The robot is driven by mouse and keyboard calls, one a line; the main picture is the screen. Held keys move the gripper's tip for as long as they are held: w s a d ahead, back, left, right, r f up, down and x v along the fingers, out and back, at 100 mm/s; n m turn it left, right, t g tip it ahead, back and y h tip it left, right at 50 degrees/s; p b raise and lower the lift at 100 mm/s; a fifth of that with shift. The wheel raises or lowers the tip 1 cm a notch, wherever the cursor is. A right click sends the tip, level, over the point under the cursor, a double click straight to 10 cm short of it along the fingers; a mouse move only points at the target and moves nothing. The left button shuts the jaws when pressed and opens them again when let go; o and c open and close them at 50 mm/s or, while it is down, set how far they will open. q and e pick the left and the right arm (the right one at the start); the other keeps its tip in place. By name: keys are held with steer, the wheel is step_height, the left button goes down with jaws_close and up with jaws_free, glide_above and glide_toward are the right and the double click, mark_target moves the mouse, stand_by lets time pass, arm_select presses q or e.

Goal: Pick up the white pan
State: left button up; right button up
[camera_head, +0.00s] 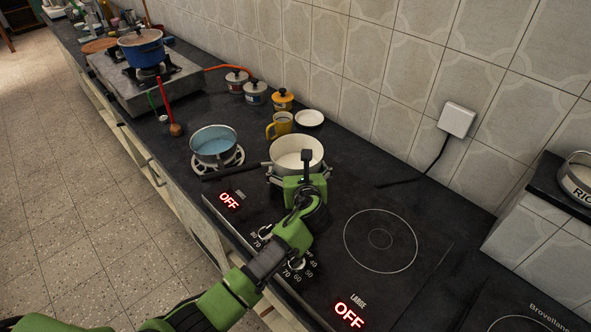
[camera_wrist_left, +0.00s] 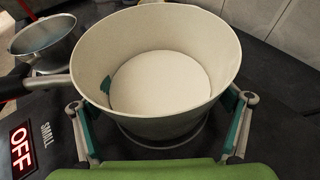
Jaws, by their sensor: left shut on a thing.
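The white pan (camera_head: 297,152) is at the small burner of the black cooktop, with its dark handle pointing left. In the left wrist view the empty white pan (camera_wrist_left: 160,82) fills the middle, its opening facing the camera. My left gripper (camera_head: 298,177) is shut on the pan, with one finger on each side of its wall. In the left wrist view the teal finger pads of the left gripper (camera_wrist_left: 163,118) sit against both sides. A small teal patch shows inside the pan's left wall. I cannot tell whether the pan touches the cooktop. My right gripper is not in view.
A blue-inside pan (camera_head: 214,146) stands on a metal trivet close left of the white pan. A yellow mug (camera_head: 283,124), a white saucer (camera_head: 309,118) and several lidded jars stand behind. The large burner (camera_head: 381,240) on the right is clear. A tiled wall runs behind.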

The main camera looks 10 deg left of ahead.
arm_select(q)
steer(key=shift+r, duration=0.15)
steer(key=shift+r, duration=1)
steer(key=s+a+r, duration=0.1)
steer(key=s+r, duration=0.9)
steer(key=s, duration=0.3)
steer(key=shift+s+a+r, duration=0.3)
steer(key=shift+s+r, duration=0.1)
